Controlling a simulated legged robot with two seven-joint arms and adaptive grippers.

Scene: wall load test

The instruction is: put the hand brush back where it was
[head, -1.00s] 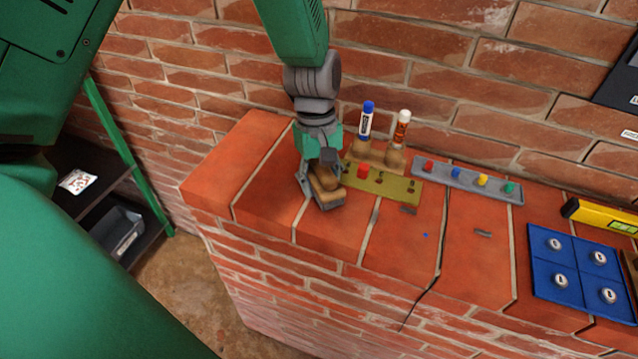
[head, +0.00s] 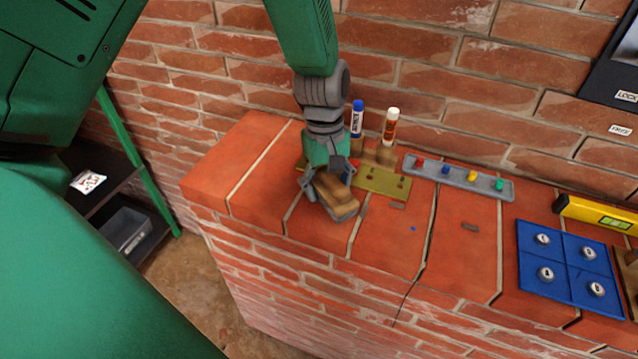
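The hand brush (head: 336,196) is a brown wooden block with a grey edge along its lower right. It is at the left part of the brick wall top, under my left gripper. My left gripper (head: 328,184) points down from above with its fingers around the brush, shut on it. Part of the brush is hidden by the fingers. I cannot tell whether the brush touches the bricks. My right gripper is not in view.
Behind the brush are an olive plate (head: 382,182), a blue-capped marker (head: 357,120) and a white-and-brown tube (head: 390,127). A grey strip with coloured pegs (head: 459,175), a blue panel (head: 569,264) and a yellow level (head: 594,213) lie to the right. The wall's left end is clear.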

